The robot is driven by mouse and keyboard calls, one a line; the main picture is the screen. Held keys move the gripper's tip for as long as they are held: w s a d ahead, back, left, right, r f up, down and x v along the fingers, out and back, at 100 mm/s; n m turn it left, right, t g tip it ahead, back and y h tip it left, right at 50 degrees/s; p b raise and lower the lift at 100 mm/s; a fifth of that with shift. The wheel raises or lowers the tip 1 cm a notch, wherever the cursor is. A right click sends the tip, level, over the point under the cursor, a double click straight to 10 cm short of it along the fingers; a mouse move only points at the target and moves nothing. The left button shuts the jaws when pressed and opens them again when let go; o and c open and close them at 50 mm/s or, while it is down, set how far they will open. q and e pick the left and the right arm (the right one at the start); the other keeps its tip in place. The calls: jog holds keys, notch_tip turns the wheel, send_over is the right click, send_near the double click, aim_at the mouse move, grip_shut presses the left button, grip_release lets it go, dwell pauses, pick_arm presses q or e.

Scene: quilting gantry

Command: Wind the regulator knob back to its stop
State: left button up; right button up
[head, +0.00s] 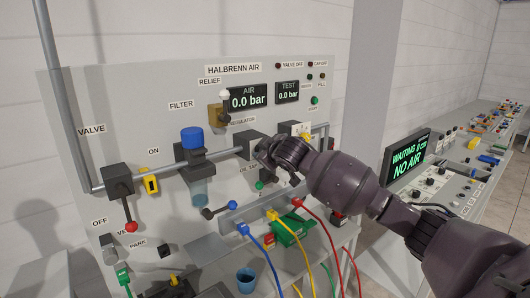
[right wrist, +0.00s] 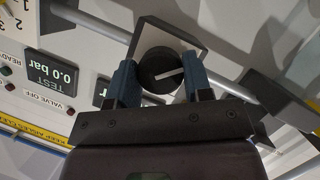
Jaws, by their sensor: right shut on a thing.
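The regulator knob (right wrist: 155,64) is a round black knob with a white pointer line, on a dark square block. My right gripper (right wrist: 160,80) is shut on it, one blue finger on each side. In the head view the grey regulator block (head: 251,144) sits on the pipe below the REGULATOR label, and my right gripper (head: 267,153) reaches it from the right and hides the knob. The air display (head: 248,98) reads 0.0 bar. My left gripper is in neither view.
The valve (head: 118,178) with its red-tipped lever is at left, beside the blue-capped filter (head: 193,141). Coloured hoses (head: 262,258) hang below the panel. The test display (head: 288,92) reads 0.0 bar. The right-hand screen (head: 407,157) reads "WAITING 0 cm NO AIR".

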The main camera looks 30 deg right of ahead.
dwell(0.4)
jog(key=o, duration=0.9)
jog(key=b+v, duration=0.1)
jog(key=v, duration=1)
jog(key=shift+b, duration=0.4)
jog(key=shift+w, duration=0.1)
